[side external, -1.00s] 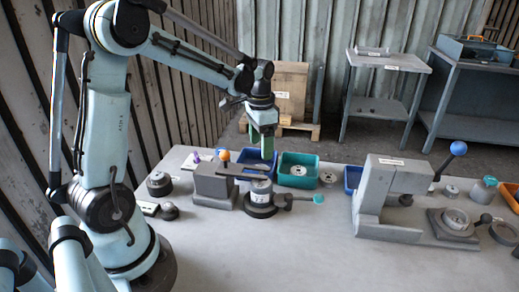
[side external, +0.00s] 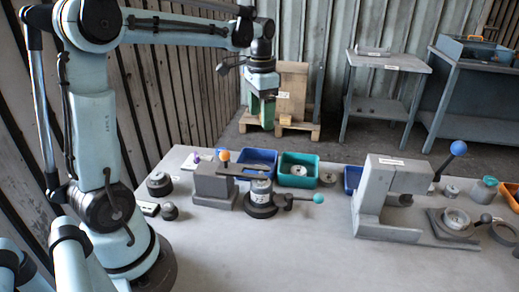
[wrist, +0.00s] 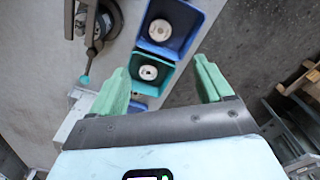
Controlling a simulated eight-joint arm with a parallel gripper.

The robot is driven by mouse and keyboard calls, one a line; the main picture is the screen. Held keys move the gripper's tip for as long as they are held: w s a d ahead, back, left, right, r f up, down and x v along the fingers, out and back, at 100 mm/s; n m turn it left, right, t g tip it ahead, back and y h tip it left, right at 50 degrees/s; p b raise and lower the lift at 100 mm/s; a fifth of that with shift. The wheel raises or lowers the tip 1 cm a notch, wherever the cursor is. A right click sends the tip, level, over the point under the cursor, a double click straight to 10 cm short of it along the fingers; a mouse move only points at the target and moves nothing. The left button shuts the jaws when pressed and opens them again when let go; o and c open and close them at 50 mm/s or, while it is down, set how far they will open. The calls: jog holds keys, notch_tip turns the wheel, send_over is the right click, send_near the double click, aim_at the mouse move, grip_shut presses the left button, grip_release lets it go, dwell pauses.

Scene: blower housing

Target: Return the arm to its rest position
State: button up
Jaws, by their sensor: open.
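My gripper (side external: 266,112) is in the air above and behind the back edge of the table (side external: 290,240) in the side view, well clear of the bins. In the wrist view my gripper (wrist: 165,80) shows two green fingers spread wide apart with nothing between them touching either one. My arm is raised, with its forearm about level.
A blue bin (side external: 258,157) and a teal bin (side external: 298,172) stand at the table's back, each with a round part inside in the wrist view. A clamp fixture (side external: 262,197) and a grey press (side external: 385,195) stand on the table. A pallet with a box (side external: 292,92) is behind.

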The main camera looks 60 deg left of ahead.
jog(key=s+d+f+n+t, duration=0.2)
jog(key=s+d+t, duration=0.5)
jog(key=d, duration=0.6)
jog(key=shift+s+d+f, duration=0.3)
jog(key=shift+s+f, duration=0.35)
jog(key=shift+s, duration=0.5)
jog(key=shift+o, duration=0.3)
jog(key=shift+o, duration=1.2)
jog(key=shift+a+r, duration=0.1)
jog(key=shift+a, duration=0.05)
jog(key=shift+o, duration=0.5)
jog(key=w+a+r+n+g+y, duration=0.1)
jog(key=a+r+n, duration=0.3)
jog(key=a+n, duration=0.2)
jog(key=shift+w+a+n+g, duration=0.15)
jog(key=shift+w+n+g, duration=0.15)
jog(key=shift+w+g, duration=0.1)
jog(key=s+a+r+n+g, duration=0.2)
jog(key=a+r+n, duration=0.1)
jog(key=a+n, duration=0.4)
jog(key=s+a+r+n+g+h, duration=0.1)
jog(key=s+a+r+n, duration=0.15)
jog(key=a+n, duration=0.5)
jog(key=s+a+r+n+g, duration=0.2)
jog(key=a+r+n, duration=0.1)
jog(key=a+n, duration=0.4)
notch_tip(320, 180, down, 9)
jog(key=shift+w+a+f+m, duration=0.2)
jog(key=shift+w+m, duration=0.05)
jog(key=shift+m, duration=0.2)
